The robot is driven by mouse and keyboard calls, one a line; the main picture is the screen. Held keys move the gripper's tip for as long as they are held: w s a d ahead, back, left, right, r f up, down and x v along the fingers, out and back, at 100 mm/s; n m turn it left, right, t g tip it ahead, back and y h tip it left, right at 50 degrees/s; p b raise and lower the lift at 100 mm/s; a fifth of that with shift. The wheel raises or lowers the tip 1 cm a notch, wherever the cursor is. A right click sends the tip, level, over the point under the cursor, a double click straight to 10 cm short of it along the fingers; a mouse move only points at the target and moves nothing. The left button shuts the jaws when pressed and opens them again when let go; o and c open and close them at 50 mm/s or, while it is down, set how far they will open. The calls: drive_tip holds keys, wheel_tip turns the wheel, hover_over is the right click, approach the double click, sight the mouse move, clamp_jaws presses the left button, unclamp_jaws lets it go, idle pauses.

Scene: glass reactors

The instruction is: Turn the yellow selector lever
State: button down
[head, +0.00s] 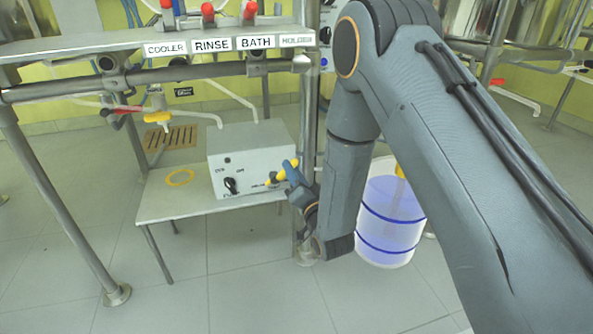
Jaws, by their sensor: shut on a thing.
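The yellow selector lever (274,181) is at the right of the front face of a light grey box (226,172), beside a small label. My gripper (285,174) is at the box's lower right and is shut on the lever. Its blue finger and wrist hide part of the lever, so its exact angle is hard to tell. A black knob (231,185) sits to the left on the same face, under small markings.
A yellow valve handle (158,118) hangs behind. A steel post (308,110) stands close to my wrist, and a blue-banded bucket (391,228) to the right.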

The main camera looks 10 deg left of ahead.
drive_tip(key=c, duration=1.6)
unclamp_jaws()
drive_tip(key=shift+c, duration=0.2)
drive_tip(key=shift+s, duration=0.1)
drive_tip(key=r+p+v, duration=0.1)
drive_tip(key=p+v, duration=0.2)
drive_tip(key=v, duration=0.4)
drive_tip(key=shift+s+d+f, duration=0.2)
drive_tip(key=shift+s+f, duration=0.05)
drive_tip(key=shift+f, duration=0.3)
